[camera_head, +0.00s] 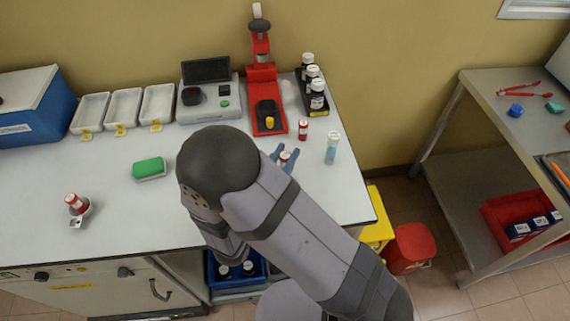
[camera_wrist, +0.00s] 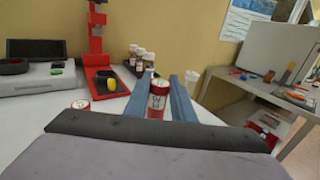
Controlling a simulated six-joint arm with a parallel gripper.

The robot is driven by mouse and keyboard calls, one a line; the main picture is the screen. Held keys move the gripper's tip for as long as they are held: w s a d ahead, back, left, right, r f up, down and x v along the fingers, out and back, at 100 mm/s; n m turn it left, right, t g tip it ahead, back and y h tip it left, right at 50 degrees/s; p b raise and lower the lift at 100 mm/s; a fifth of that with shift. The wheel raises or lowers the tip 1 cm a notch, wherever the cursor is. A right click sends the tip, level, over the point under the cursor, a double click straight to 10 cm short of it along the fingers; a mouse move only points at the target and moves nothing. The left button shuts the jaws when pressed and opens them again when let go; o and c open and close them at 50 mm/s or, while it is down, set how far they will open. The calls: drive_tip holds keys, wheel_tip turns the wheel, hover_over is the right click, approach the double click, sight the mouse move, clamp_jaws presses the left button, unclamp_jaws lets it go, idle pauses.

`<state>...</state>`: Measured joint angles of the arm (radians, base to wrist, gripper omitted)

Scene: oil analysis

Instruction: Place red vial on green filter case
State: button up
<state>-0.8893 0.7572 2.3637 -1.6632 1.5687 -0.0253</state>
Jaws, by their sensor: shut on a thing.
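My gripper (camera_head: 285,157) has blue fingers and is shut on a red vial (camera_wrist: 158,98) with a white label. It holds the vial upright between the fingers over the right part of the white bench; the gap beneath cannot be judged. The held vial also shows in the head view (camera_head: 285,158), partly hidden by the fingers. A green block with a pale base (camera_head: 149,168) lies on the bench, left of my gripper. A small green object (camera_head: 554,107) lies on the right-hand table. I cannot tell for sure which of these is the green filter case.
Another red vial (camera_head: 303,129) and a clear container with blue contents (camera_head: 331,147) stand close to my gripper. A red press (camera_head: 264,95), an analyser (camera_head: 209,97) and a bottle rack (camera_head: 313,92) are behind. A further red vial (camera_head: 75,203) is far left. The bench's front-left area is mostly clear.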

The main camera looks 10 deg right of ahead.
drive_tip(key=shift+f, duration=1.85)
drive_tip(key=shift+f, duration=0.2)
drive_tip(key=o, duration=1)
drive_tip(key=shift+r, duration=0.2)
drive_tip(key=b+v, duration=0.3)
drive_tip(key=v, duration=0.9)
drive_tip(key=shift+d, duration=0.1)
